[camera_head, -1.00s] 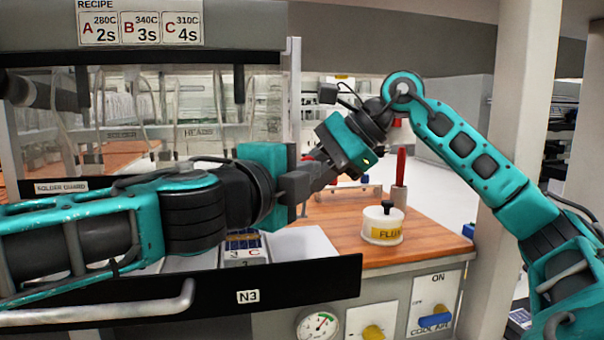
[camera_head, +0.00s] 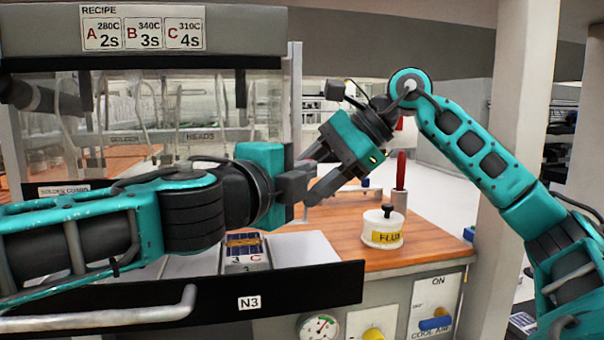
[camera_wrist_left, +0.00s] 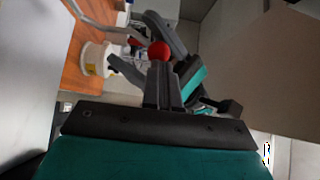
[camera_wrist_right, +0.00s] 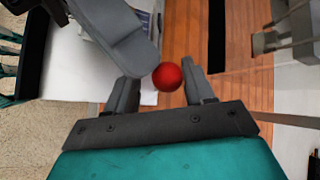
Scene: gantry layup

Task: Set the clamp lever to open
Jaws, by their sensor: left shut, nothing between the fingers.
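A red ball knob, apparently the clamp lever's end, shows in the left wrist view (camera_wrist_left: 159,50) and the right wrist view (camera_wrist_right: 168,76). In the left wrist view a pale rod runs towards it from the upper left. My left gripper (camera_head: 303,182) is shut and empty, its fingertips close to the knob. My right gripper (camera_wrist_right: 160,80) is open, with the knob appearing between its fingertips; I cannot tell whether they touch it. In the head view the two grippers overlap and hide the knob. The lever's base and markings are not visible.
A white FLUX pot (camera_head: 382,235) and a red-handled tool (camera_head: 401,171) stand on the wooden bench (camera_head: 425,243). A black N3 front panel (camera_head: 310,290) and a marked block (camera_head: 246,256) lie below the left arm. A clear guard (camera_head: 130,110) stands behind. A pale post (camera_head: 525,100) is at right.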

